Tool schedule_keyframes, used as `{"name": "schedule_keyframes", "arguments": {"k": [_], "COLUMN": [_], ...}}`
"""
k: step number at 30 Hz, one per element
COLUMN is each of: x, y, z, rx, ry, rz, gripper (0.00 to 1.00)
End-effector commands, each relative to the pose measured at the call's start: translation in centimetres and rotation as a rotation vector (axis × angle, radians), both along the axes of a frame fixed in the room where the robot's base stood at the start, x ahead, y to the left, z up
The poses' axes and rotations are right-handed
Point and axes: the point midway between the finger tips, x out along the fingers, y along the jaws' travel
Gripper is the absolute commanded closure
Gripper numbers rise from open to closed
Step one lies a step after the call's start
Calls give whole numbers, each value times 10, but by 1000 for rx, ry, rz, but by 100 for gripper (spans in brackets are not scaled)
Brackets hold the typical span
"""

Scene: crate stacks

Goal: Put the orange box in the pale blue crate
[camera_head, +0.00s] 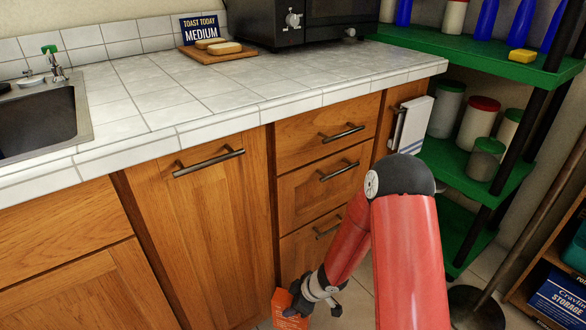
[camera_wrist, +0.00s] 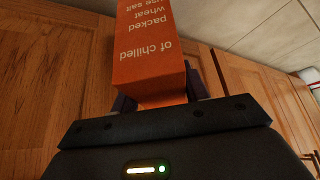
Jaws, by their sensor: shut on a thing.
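The orange box (camera_wrist: 158,55), printed with white text, is between the two dark fingers of my gripper (camera_wrist: 160,97) in the wrist view. The gripper is shut on it, and the box sticks out beyond the fingers. In the head view the orange box (camera_head: 287,311) shows at the bottom edge, partly cut off, beside my gripper (camera_head: 300,294). It is held low, in front of the wooden cabinets. I see no pale blue crate in either view.
A white tiled counter (camera_head: 230,85) runs above wooden drawers and doors with bar handles. It holds a sink (camera_head: 40,115), bread on a board and a dark microwave (camera_head: 300,20). A green shelf unit (camera_head: 480,160) stands right, with a wooden rack (camera_head: 535,300) lower right.

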Motion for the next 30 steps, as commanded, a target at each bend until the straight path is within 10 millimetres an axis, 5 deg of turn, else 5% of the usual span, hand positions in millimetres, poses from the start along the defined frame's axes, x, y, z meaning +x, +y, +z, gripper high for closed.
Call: {"name": "schedule_keyframes", "arguments": {"k": [17,30], "x": [4,3], "y": [-2,-2], "z": [1,-111], "rx": [2,3], "ry": [1,3], "rz": [156,153], "gripper": [100,100]}}
